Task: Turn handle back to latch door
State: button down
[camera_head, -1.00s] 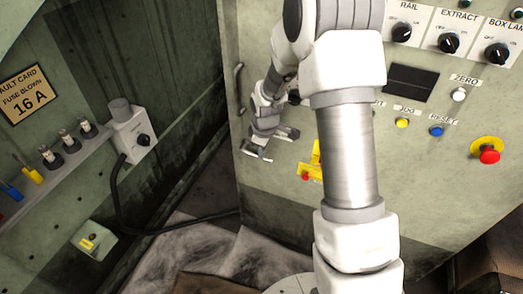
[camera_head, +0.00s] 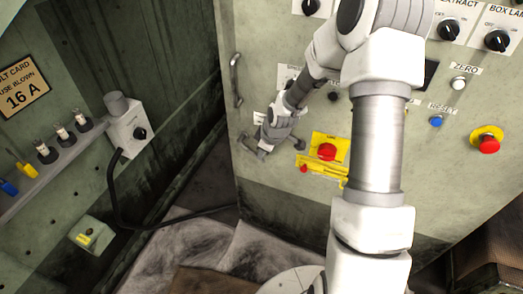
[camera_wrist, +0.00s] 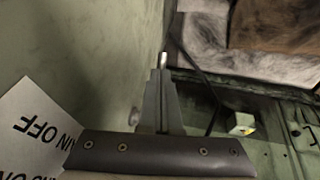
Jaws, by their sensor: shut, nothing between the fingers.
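The green panel door (camera_head: 290,205) has a vertical grey bar handle (camera_head: 236,80) near its left edge. A yellow plate (camera_head: 340,141) with a red knob (camera_head: 327,152) sits right of my gripper; a yellow lever with a red end (camera_head: 304,169) lies just below it. I cannot tell which of these is the turning handle. My gripper (camera_head: 253,150) is shut and empty, low at the door's left edge, below the bar handle and apart from it. In the wrist view its closed fingers (camera_wrist: 163,62) run along the door face (camera_wrist: 75,45).
A label reading OFF (camera_wrist: 35,130) is on the door. A left wall carries a grey switch box (camera_head: 130,130) with a black hose, and a small box with a yellow tag (camera_head: 92,236). A red stop button (camera_head: 488,143) is at right. Dark open space lies left of the door.

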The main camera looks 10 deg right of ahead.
jog(key=shift+f+t+y, duration=0.7)
jog(key=shift+f+y, duration=0.1)
jog(key=shift+f, duration=0.05)
jog(key=f+t+y, duration=0.1)
jog(key=w+a+f+t+y+b, duration=0.1)
jog(key=shift+f+m+y, duration=0.1)
jog(key=shift+m+y, duration=0.2)
jog(key=shift+y, duration=0.1)
jog(key=shift+s+a+b+x, duration=0.1)
jog(key=shift+b+x, duration=0.1)
jog(key=shift+x, duration=0.45)
jog(key=shift+s+a+b+x, duration=0.15)
jog(key=shift+b+x, duration=0.1)
jog(key=shift+x, duration=0.35)
jog(key=shift+s+a+b+x, duration=0.1)
jog(key=shift+b+x, duration=0.1)
jog(key=shift+x, duration=0.45)
jog(key=shift+w, duration=0.1)
